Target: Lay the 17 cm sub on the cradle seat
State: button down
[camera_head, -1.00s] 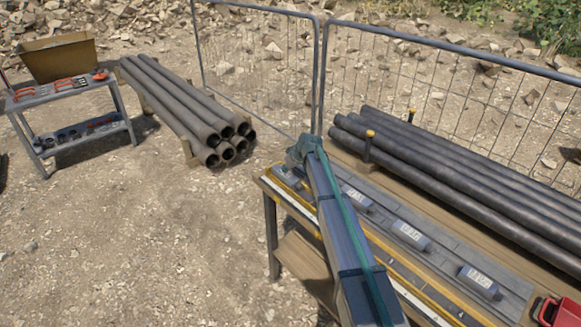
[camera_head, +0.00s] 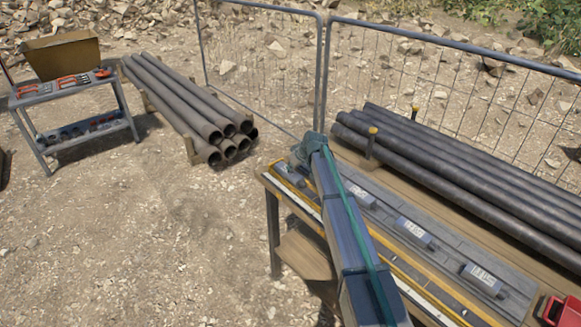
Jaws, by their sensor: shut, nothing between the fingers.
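Several short grey cylinders with pale labels lie in a row on the bench (camera_head: 512,302). One sub (camera_head: 415,233) lies mid-bench, another (camera_head: 483,279) nearer the right end, and a third (camera_head: 361,197) just right of my arm. A fourth grey piece (camera_head: 290,173) shows at the far left end, partly behind my arm. The labels are too small to read, so I cannot tell which is the 17 cm sub. I cannot make out the cradle seat. My arm reaches over the bench to its far left end; my gripper is hidden beyond the arm.
Long dark pipes (camera_head: 455,175) lie behind the bench between yellow-capped posts (camera_head: 372,142). More pipes (camera_head: 185,100) lie on the ground at left, near a tool table (camera_head: 62,92). A mesh fence (camera_head: 265,70) stands behind. A red case (camera_head: 558,312) sits at bottom right.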

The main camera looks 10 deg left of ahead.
jog(key=shift+d+r, duration=0.15)
jog(key=shift+r, duration=0.1)
